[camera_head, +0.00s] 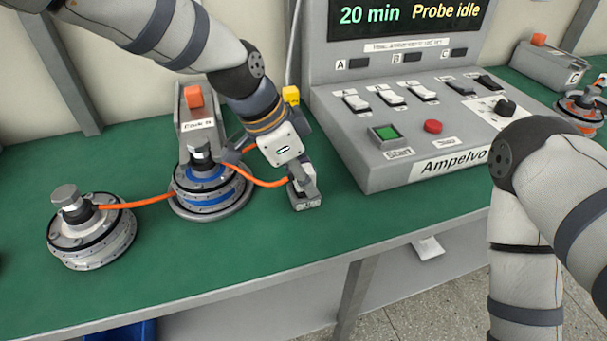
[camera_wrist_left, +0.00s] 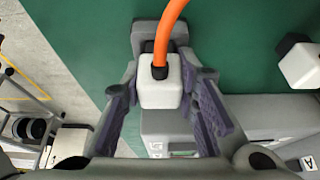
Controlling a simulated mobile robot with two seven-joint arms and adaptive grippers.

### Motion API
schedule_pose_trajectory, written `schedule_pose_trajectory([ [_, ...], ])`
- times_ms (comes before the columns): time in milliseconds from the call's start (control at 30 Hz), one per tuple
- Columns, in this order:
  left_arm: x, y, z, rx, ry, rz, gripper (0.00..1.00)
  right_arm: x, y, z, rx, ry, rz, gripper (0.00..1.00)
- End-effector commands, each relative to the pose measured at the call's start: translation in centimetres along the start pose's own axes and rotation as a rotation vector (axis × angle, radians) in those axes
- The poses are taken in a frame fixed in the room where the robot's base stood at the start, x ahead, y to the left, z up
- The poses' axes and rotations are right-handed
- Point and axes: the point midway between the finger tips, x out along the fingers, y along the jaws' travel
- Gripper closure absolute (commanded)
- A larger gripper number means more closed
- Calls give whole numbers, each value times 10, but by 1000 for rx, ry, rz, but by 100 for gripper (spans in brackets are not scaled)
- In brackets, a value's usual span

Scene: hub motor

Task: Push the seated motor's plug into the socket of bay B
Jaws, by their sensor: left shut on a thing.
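A motor with a blue band (camera_head: 207,190) sits in front of the grey cradle (camera_head: 187,108), whose label seems to end in B. An orange cable (camera_head: 262,182) runs from it to my left gripper (camera_head: 303,190). In the left wrist view, my left gripper (camera_wrist_left: 160,100) is shut on the white plug (camera_wrist_left: 158,90), with the orange cable (camera_wrist_left: 170,25) rising from it. The plug is mostly hidden in the head view. The tester's socket B (camera_head: 411,57) is up and right, well apart from the plug. My right arm shows at the right; its gripper is out of view.
A silver motor (camera_head: 88,238) with its own orange cable stands at the left. The grey tester (camera_head: 375,150) has switches, a green start button (camera_head: 386,133) and a red button (camera_head: 433,126). Another cradle (camera_head: 548,66) stands far right. The green bench (camera_head: 270,240) is clear in front.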

Motion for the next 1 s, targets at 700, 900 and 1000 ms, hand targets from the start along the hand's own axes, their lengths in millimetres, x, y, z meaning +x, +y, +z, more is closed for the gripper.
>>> schedule_pose_trajectory([
  [700, 4, 2, 4, -3, -7, 9, 49, 1, 0, 1, 0, -4, 0, 63],
  [900, -26, 0, 2, -2, -2, 4, 49, 1, 0, 0, 0, -2, 0, 63],
  [1000, -55, 0, 1, -1, -1, 3, 49, 0, 0, 0, 0, -2, 0, 63],
])
